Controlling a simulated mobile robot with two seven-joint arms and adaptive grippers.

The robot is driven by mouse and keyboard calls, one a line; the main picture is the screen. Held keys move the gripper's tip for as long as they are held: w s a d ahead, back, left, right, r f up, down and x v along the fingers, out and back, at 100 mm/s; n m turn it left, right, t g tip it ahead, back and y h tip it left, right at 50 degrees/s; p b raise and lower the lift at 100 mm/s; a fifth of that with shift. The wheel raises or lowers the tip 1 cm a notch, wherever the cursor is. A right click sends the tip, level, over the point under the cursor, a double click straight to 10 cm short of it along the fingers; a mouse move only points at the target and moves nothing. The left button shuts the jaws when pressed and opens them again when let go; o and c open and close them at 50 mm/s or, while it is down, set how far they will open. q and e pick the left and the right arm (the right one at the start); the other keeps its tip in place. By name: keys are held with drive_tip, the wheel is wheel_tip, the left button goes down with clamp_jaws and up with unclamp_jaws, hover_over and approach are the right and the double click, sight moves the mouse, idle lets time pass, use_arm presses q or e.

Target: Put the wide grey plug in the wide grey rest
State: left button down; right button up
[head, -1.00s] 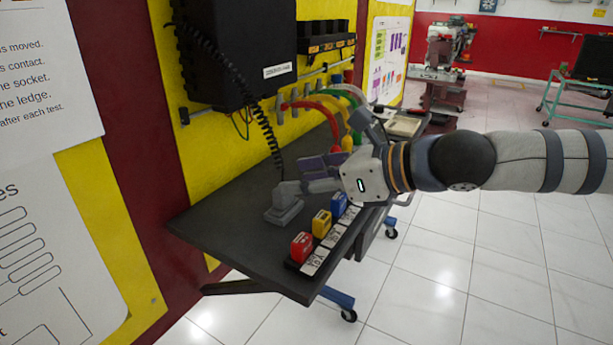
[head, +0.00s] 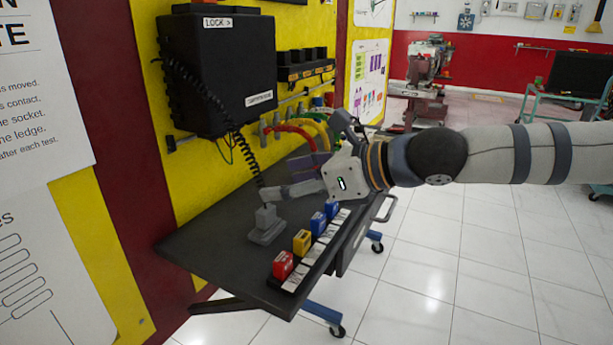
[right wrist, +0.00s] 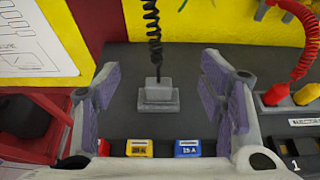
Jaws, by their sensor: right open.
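The wide grey plug (head: 266,216) stands upright on the wide grey rest (head: 268,234), on the dark bench top. A black coiled cord runs up from the plug. In the right wrist view the plug (right wrist: 158,85) sits in the middle of the rest's flat base (right wrist: 158,105), with no visible tilt. My right gripper (head: 282,180) is open. In the right wrist view its purple-padded fingers (right wrist: 160,82) are wide apart, left and right of the plug in the picture, with clear gaps. How deep the plug sits is hard to tell. My left gripper is not in view.
Red, yellow and blue blocks (head: 303,242) line a labelled strip along the bench's front edge. A black box (head: 222,75) hangs on the yellow wall. Red, yellow and green cables (head: 298,128) arch behind my gripper. The bench's near-left top (head: 205,245) is bare.

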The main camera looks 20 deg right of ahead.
drive_tip(key=v, duration=1.1)
drive_tip(key=shift+s, duration=0.2)
